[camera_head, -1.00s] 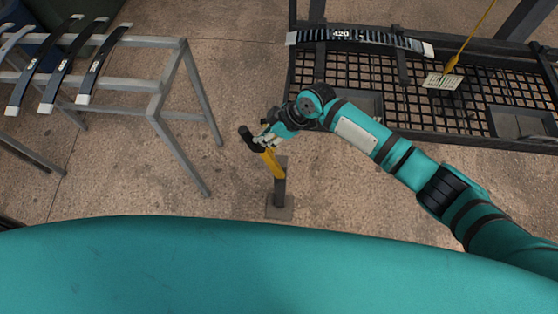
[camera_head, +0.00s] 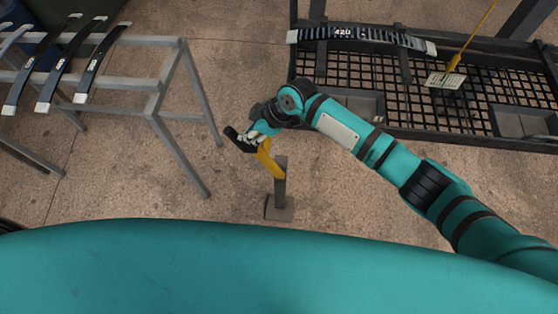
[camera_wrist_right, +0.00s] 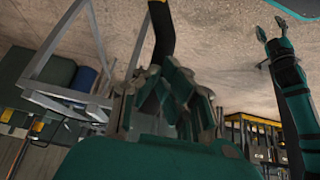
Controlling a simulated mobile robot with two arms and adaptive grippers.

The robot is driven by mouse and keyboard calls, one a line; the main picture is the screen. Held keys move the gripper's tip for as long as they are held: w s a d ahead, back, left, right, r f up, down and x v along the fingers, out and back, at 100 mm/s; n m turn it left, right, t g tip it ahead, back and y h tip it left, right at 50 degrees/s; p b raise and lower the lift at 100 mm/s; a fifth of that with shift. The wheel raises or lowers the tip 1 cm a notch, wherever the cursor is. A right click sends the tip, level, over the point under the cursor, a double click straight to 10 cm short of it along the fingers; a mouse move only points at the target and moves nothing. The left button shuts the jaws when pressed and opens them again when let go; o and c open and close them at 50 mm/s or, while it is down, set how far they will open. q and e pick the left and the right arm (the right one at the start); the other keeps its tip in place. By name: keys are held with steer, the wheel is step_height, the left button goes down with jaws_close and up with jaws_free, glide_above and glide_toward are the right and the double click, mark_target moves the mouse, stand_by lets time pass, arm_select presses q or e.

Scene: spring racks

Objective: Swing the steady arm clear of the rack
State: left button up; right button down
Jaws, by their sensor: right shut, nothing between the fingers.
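The steady arm is a bent yellow bar (camera_head: 268,160) with a black grip (camera_head: 238,141), mounted on a short grey post (camera_head: 280,187). My right gripper (camera_head: 256,134) is at the black grip, on its right side. In the right wrist view the black grip (camera_wrist_right: 161,35) runs down to the fingers of my right gripper (camera_wrist_right: 172,98), which are shut with nothing seen clamped between them. The grey rack (camera_head: 160,85) stands left of the steady arm, with a floor gap between. My left gripper (camera_wrist_right: 270,42) shows small in the right wrist view, its fingers apart.
Several dark leaf springs (camera_head: 65,62) lie across the grey rack. A black mesh-topped bench (camera_head: 360,72) at the upper right carries another leaf spring (camera_head: 362,40) and a yellow-stemmed tag (camera_head: 445,80). Bare concrete floor lies around the post.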

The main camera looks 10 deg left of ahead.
mark_target(227, 133)
steer(key=shift+a+f+b, duration=0.1)
steer(key=shift+a+b, duration=1.4)
steer(key=shift+a, duration=1.6)
steer(key=shift+a+b, duration=2.8)
steer(key=shift+a, duration=1.05)
steer(key=d+p, duration=0.5)
steer(key=d, duration=0.1)
